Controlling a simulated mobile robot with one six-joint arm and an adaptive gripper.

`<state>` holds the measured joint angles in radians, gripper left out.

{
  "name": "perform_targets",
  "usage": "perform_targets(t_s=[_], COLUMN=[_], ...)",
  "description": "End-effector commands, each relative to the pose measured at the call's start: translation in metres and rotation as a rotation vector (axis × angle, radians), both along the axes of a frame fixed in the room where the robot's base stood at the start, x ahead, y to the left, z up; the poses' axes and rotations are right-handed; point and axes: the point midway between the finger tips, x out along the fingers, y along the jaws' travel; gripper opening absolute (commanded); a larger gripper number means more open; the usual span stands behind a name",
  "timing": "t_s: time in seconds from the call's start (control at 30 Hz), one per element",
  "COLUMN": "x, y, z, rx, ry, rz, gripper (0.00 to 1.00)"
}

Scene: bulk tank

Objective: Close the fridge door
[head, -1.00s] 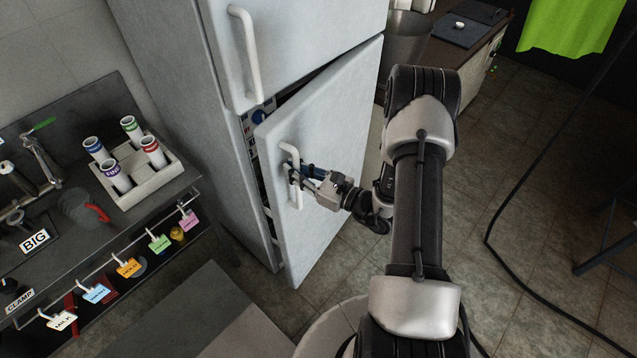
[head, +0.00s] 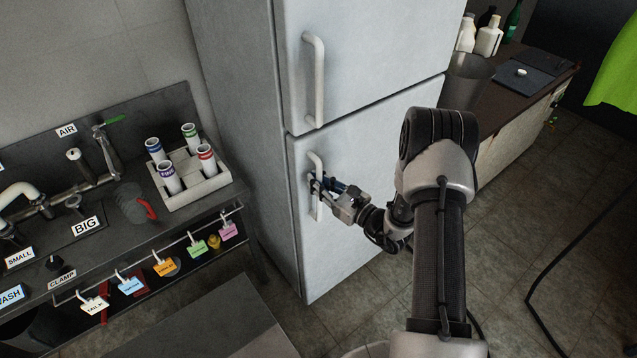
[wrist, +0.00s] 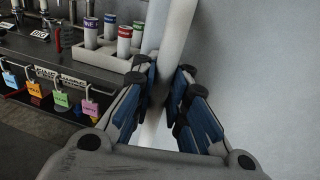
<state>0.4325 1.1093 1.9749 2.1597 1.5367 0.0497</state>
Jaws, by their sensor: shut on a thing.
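The fridge is tall and white, with an upper door (head: 380,50) and a lower fridge door (head: 365,240). The lower door sits flush, or nearly so, under the upper one, and no interior shows. Its white vertical handle (head: 316,165) is near the door's left edge. My gripper (head: 318,187) is shut on this handle at about its middle. In the wrist view the blue-padded fingers of my gripper (wrist: 167,95) lie on both sides of the white handle (wrist: 155,130). The fingers hide part of the handle.
A dark counter at left carries a white rack (head: 195,195) of tubes with coloured caps, taps and a grey jug (head: 132,205). Coloured tags hang on a rail (head: 160,262) below. A bench (head: 520,115) stands right of the fridge. The floor at right is mostly clear, with a dark hose.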

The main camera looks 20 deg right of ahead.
Motion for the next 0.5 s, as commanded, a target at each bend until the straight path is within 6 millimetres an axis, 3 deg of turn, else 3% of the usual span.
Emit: perform_targets(t_s=[0.07,0.1,0.4,0.5], x=[0.0001,0.0001,0.0004,0.0005], y=[0.0010,0.0009,-0.0001,-0.0003], z=[-0.0013,-0.0012,0.0002,0.0004], rx=[-0.002,-0.002,-0.002,-0.001], ry=[0.003,0.003,-0.001,-0.002], rz=[0.002,0.002,0.000,-0.001], gripper=[0.00,0.13,0.33,0.34])
